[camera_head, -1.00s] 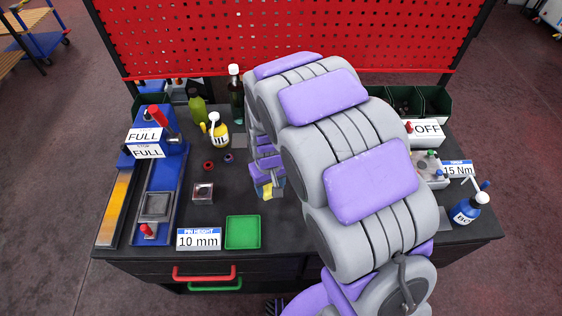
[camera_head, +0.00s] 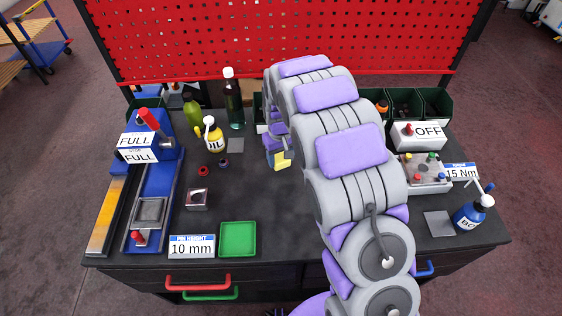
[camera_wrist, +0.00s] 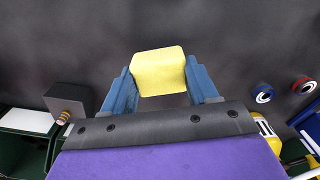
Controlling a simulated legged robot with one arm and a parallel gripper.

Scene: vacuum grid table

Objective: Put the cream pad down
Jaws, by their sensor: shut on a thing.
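The cream pad (camera_wrist: 159,72) is a pale yellow rounded block between the two blue fingers of my gripper (camera_wrist: 161,84) in the wrist view. The fingers press on its left and right sides. In the head view the pad (camera_head: 283,160) shows as a small yellow patch at the end of my gripper (camera_head: 277,158), over the middle of the dark table (camera_head: 262,195). My arm hides part of the gripper there. I cannot tell whether the pad touches the table.
A green tray (camera_head: 238,239) and a metal block (camera_head: 197,199) are front left. Bare dark table surrounds the pad.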

